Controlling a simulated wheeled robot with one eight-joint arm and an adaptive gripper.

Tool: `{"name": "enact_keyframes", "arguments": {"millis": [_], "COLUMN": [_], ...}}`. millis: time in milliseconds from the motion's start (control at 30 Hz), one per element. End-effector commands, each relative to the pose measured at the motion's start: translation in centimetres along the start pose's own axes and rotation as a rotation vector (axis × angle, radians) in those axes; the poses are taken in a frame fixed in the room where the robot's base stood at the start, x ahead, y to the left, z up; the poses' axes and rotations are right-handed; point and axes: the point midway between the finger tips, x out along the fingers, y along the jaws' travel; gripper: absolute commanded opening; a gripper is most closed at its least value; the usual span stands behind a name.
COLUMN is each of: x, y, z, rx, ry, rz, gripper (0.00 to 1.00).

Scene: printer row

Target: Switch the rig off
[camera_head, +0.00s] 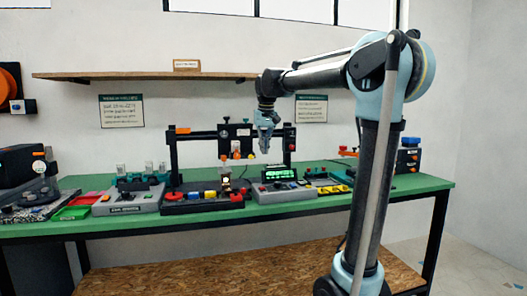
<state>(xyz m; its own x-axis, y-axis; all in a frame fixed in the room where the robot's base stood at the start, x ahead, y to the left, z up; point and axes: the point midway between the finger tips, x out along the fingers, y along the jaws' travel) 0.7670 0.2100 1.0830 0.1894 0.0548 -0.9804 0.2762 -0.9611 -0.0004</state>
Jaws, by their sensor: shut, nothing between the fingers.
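The rig (174,153) stands on the green table, a black gantry frame with a print head (236,142) on its crossbar. Its dark base (200,206) carries several red, blue and yellow parts at the front edge. To its right is a grey control box (262,196) with a lit green display (279,174) and small red buttons. I cannot tell which control is the off switch. My gripper (265,148) is shut and empty, pointing down in front of the gantry's right side, above the display. It appears apart from everything.
The green table (405,185) is crowded along its length. A grey station with clear vials (130,203) and green and red trays (72,212) are at left. A yellow-marked panel (335,189) and a blue-topped black box (409,157) are at right. A wall shelf (120,76) runs above.

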Motion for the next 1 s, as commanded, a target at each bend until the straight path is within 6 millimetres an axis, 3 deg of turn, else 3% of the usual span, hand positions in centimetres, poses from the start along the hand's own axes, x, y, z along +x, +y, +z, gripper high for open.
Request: {"name": "enact_keyframes", "arguments": {"millis": [167,600,800,1000], "x": [-2.0,-9.9,-12.1,-12.8], "y": [0.1,0.0,0.2,0.2], "z": [-1.1,-2.8,-3.2,-3.2], "rx": [0.002,0.001,0.003,0.003], "ry": [-0.001,-0.001,-0.001,-0.001], "rz": [0.0,0.0,0.0,0.0], "gripper": [0.0,0.0,0.0,0.0]}}
